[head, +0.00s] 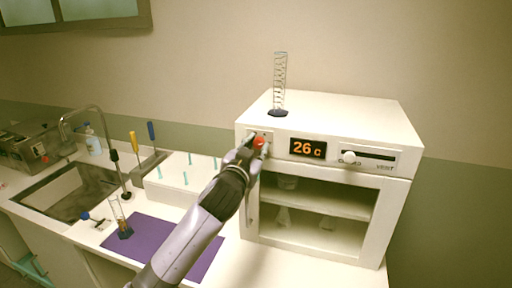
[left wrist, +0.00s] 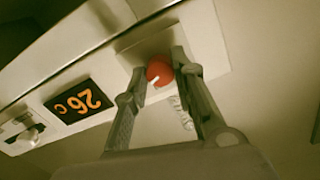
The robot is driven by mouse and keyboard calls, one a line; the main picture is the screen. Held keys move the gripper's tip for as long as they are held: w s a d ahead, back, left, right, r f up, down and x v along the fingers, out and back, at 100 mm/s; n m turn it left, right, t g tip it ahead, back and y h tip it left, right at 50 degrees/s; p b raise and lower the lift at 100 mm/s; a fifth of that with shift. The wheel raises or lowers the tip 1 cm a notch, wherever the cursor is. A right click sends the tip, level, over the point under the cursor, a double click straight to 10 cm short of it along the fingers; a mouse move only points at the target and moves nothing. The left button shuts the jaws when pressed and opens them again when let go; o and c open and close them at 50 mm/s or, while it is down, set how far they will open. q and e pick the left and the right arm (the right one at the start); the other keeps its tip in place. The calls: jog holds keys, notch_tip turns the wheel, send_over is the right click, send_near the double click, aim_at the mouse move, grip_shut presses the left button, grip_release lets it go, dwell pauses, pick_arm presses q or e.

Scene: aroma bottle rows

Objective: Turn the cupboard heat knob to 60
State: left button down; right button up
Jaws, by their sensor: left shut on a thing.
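The white cupboard (head: 388,115) stands on the counter at the right in the head view. Its display (head: 308,148) reads 26 c in orange, and it also shows in the left wrist view (left wrist: 80,104). The red heat knob (head: 259,142) is at the left end of the front panel. My left gripper (head: 256,145) is at the knob. In the left wrist view its two fingers (left wrist: 160,80) are on either side of the red knob (left wrist: 160,72), shut on it. A small white mark shows on the knob. My right gripper is not in view.
A vent slider (head: 349,157) is right of the display. A glass cylinder (head: 279,85) stands on top of the cupboard. A white rack (head: 168,190), a purple mat (head: 150,238) and a sink (head: 70,192) lie to the left. Glassware stands inside the cupboard.

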pick_arm(q)
jog(key=shift+r+m+p, duration=0.15)
jog(key=shift+m+p, duration=0.3)
jog(key=shift+m, duration=0.65)
jog(key=shift+m+p, duration=0.3)
jog(key=shift+m, duration=0.8)
jog(key=c, duration=1.3)
grip_release()
jog(key=shift+c, duration=0.2)
jog(key=shift+s, duration=0.1)
jog(key=v, duration=1.2)
